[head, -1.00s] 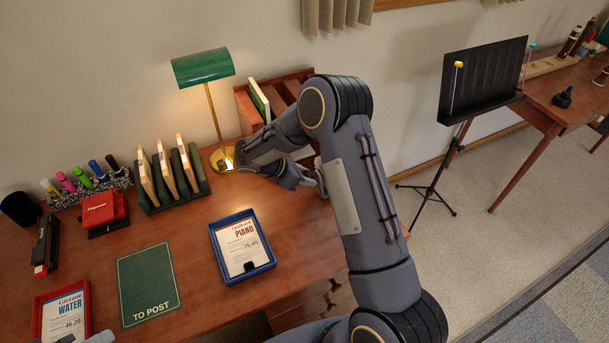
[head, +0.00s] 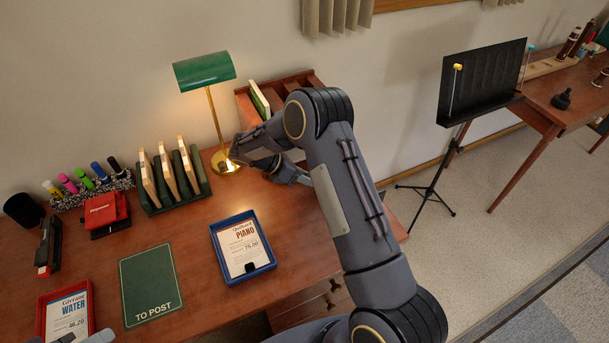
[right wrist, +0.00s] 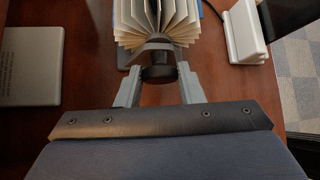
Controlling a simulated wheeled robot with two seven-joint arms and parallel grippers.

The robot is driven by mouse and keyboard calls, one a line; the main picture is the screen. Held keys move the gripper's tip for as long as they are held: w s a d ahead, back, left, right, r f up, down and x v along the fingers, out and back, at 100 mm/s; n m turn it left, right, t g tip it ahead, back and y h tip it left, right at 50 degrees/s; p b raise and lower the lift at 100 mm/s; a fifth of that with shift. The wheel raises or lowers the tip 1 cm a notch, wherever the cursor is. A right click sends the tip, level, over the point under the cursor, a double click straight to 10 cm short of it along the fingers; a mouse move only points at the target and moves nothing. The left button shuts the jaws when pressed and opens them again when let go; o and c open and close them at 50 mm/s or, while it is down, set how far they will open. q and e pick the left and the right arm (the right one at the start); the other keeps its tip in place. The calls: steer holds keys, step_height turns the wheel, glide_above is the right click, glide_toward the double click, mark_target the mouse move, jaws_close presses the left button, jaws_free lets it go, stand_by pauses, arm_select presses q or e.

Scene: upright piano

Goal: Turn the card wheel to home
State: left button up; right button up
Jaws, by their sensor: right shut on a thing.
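The card wheel (right wrist: 157,22), a fan of cream cards on a grey stand, is at the top middle of the right wrist view. A dark round knob (right wrist: 158,73) sits at its near side. My right gripper (right wrist: 159,70) has one grey finger on each side of this knob and is shut on it. In the head view my right gripper (head: 285,170) is at the back of the desk beside the lamp's base; the card wheel is hidden there by my arm. Only grey tips of my left gripper (head: 88,338) show at the bottom left edge.
The green desk lamp (head: 204,68) and the card rack (head: 207,180) stand left of my right gripper. A wooden sorter (head: 262,93) is behind it. A blue tray (head: 272,262) and a green mat (head: 150,285) lie in front.

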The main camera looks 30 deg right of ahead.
steer(key=shift+w+f+n+g, duration=0.1)
steer(key=shift+w+n+g, duration=0.1)
steer(key=shift+n+g, duration=0.45)
steer(key=shift+w+g+b, duration=0.1)
steer(key=shift+g+b, duration=0.35)
steer(key=shift+g, duration=0.3)
steer(key=shift+n, duration=0.25)
steer(key=o, duration=0.9)
steer(key=shift+o, duration=0.2)
